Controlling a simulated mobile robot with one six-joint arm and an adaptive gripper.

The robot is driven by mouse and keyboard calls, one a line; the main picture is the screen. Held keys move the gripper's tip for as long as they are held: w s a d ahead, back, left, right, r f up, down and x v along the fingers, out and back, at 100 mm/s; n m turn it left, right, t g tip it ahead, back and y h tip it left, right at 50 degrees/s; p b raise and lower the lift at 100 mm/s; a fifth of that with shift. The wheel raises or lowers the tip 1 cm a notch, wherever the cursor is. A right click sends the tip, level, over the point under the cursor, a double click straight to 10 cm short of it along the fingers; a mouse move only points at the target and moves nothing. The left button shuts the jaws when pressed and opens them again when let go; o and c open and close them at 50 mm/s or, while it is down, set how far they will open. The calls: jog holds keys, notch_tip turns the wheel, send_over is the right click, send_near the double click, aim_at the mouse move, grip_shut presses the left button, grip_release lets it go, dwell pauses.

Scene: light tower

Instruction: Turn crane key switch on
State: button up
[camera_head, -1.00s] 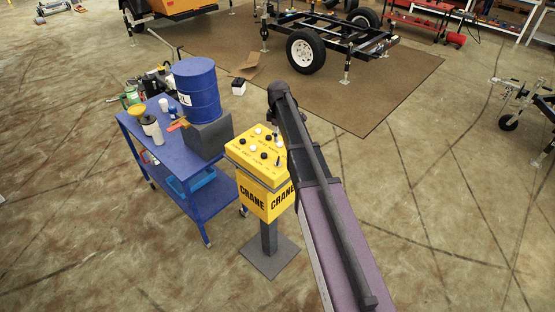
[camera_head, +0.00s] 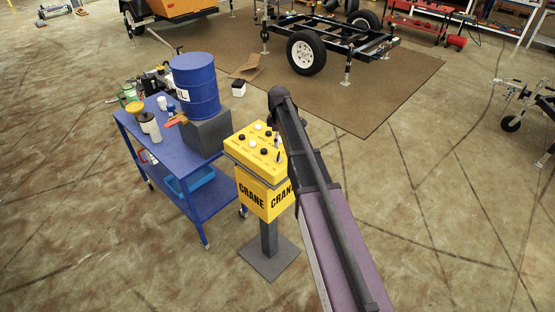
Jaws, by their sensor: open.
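The yellow crane control box (camera_head: 252,148) stands on a grey post with a square foot, in the middle of the head view. Its sloping top carries several round black and white knobs. "CRANE" is printed on its front and side. A small upright part (camera_head: 277,156) shows at the right end of the top, beside my arm. It may be the key switch, but it is too small to tell its position. My dark arm reaches up from the lower right and covers the box's right edge. My gripper cannot be made out; the arm appears to hide it.
A blue cart (camera_head: 184,148) stands close left of the box, with bottles on it and a blue drum (camera_head: 195,84) on a grey block. A trailer frame (camera_head: 330,38) stands on a brown mat (camera_head: 395,88) behind. The floor to the right is largely clear.

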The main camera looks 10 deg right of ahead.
aim_at(279, 155)
jog(key=shift+f+b, duration=3.85)
jog(key=shift+f, duration=0.25)
jog(key=c, duration=1.1)
jog(key=shift+a, duration=0.1)
jog(key=shift+c, duration=0.3)
